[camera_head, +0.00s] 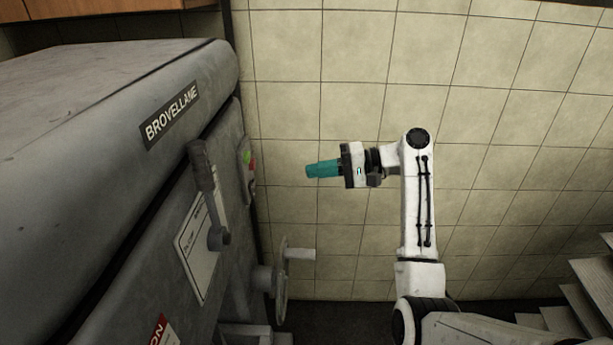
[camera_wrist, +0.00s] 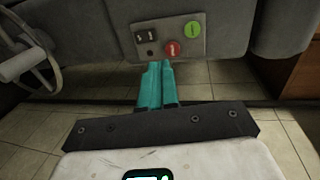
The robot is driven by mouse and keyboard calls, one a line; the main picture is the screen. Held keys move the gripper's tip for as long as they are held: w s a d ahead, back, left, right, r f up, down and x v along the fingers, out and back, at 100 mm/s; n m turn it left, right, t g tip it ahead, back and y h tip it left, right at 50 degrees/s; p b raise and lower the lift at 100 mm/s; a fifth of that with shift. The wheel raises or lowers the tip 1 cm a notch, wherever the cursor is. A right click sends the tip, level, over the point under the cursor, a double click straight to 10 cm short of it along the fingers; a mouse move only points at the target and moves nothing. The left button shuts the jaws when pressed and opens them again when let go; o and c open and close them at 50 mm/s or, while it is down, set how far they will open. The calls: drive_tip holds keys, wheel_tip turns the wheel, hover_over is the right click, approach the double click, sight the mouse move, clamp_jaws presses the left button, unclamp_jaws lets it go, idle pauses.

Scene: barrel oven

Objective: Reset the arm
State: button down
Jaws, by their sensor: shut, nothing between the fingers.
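My gripper (camera_head: 309,171) is at the middle of the head view, with teal fingers pointing left toward the grey barrel oven (camera_head: 70,130). The fingers are shut together and empty. My white arm rises from the lower right and bends at the top toward the oven. In the wrist view my gripper (camera_wrist: 159,66) points at a control panel (camera_wrist: 170,38) on the oven, with a green button (camera_wrist: 193,30) and a red button (camera_wrist: 172,47). A gap of air appears between the fingertips and the panel.
A lever (camera_head: 207,185) sticks out of the oven's front. A handwheel (camera_head: 282,280) stands below it and also shows in the wrist view (camera_wrist: 28,62). A tiled wall (camera_head: 300,60) is behind. Grey stacked slabs (camera_head: 575,305) are at the lower right.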

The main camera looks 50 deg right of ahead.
drive_tip(key=shift+s+d, duration=0.1)
idle(0.6)
drive_tip(key=s+a+f+n+g+h, duration=0.25)
drive_tip(key=s+a+f, duration=0.25)
drive_tip(key=a+f, duration=0.5)
drive_tip(key=s+a+f+n+g+h, duration=0.15)
drive_tip(key=s+a+f+g, duration=0.25)
drive_tip(key=a+f, duration=0.6)
drive_tip(key=s+a+f+n+g+h, duration=0.1)
drive_tip(key=s+f+n+g+h, duration=0.1)
drive_tip(key=s, duration=0.8)
drive_tip(key=s+a+f+n+g+h, duration=0.1)
drive_tip(key=s+f+n+g+h, duration=0.2)
drive_tip(key=s, duration=0.7)
drive_tip(key=shift+f+n+h, duration=0.5)
drive_tip(key=shift+f, duration=0.2)
